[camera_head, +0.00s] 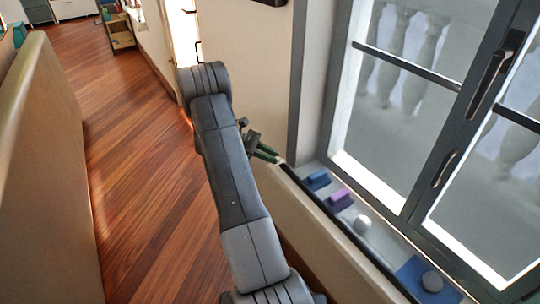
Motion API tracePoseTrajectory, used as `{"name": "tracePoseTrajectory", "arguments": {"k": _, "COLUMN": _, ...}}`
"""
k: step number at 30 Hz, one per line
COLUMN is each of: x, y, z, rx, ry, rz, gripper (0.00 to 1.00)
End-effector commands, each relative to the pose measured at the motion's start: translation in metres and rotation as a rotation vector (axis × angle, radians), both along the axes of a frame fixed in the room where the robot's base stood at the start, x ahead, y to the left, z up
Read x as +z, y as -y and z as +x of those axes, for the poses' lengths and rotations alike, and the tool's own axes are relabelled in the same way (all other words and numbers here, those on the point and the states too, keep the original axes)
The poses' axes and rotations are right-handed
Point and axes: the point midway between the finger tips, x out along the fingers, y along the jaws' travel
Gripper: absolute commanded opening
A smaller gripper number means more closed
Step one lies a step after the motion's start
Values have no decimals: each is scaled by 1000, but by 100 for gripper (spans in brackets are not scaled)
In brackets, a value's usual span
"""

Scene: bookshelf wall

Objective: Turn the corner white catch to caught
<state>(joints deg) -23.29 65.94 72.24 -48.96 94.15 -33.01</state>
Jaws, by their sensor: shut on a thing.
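A white round knob (362,224) sits apart on the sill, farther right.
On the sill are a blue block (318,180), a purple block (340,199) and a grey knob (432,282) on a blue pad. The window (425,110) with dark handles stands behind. The wooden floor (135,150) is open to the left, beside a beige panel (45,180).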

Motion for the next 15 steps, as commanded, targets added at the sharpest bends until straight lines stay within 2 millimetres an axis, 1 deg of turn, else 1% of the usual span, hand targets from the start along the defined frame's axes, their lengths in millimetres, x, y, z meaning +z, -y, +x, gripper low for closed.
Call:
{"name": "tracePoseTrajectory", "arguments": {"k": 5, "x": 1, "y": 0, "z": 0, "rx": 1, "ry": 1, "rz": -1, "gripper": 0}}
{"name": "tracePoseTrajectory", "arguments": {"k": 6, "x": 1, "y": 0, "z": 0, "rx": 1, "ry": 1, "rz": -1, "gripper": 26}}
{"name": "tracePoseTrajectory", "arguments": {"k": 8, "x": 1, "y": 0, "z": 0, "rx": 1, "ry": 1, "rz": -1, "gripper": 38}}
{"name": "tracePoseTrajectory", "arguments": {"k": 9, "x": 1, "y": 0, "z": 0, "rx": 1, "ry": 1, "rz": 0, "gripper": 42}}
{"name": "tracePoseTrajectory", "arguments": {"k": 15, "x": 0, "y": 0, "z": 0, "rx": 1, "ry": 0, "rz": 0, "gripper": 42}}
